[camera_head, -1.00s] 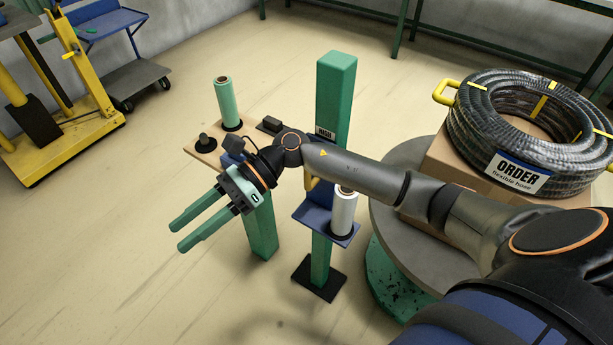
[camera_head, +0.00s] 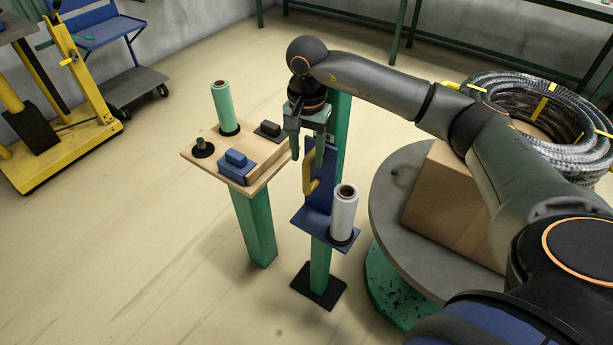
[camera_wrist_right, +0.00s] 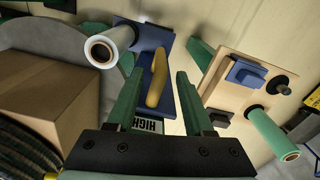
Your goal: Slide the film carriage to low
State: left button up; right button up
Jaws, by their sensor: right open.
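The film carriage (camera_head: 318,222) is a blue bracket on a green post (camera_head: 320,263). It has a yellow handle (camera_head: 309,184) and a shelf bearing a white film roll (camera_head: 343,212). My right gripper (camera_head: 308,160) points down at the top of the carriage, fingers apart and empty. In the right wrist view the yellow handle (camera_wrist_right: 156,80) appears between the two open fingers (camera_wrist_right: 158,78); I cannot tell whether they touch it. A label reading HIGH (camera_wrist_right: 149,126) shows on the post. The gripper and arm hide part of the post's upper end. My left gripper is out of view.
A wooden stand (camera_head: 200,156) left of the post holds a green roll (camera_head: 224,106) and a blue block (camera_head: 238,167). Floor in front is clear.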

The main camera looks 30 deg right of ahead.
aim_at(306, 177)
notch_tip(306, 177, down, 8)
jog(key=shift+r, duration=0.1)
jog(key=shift+c, duration=0.3)
grip_shut()
jog(key=shift+r, duration=0.15)
dwell(1.1)
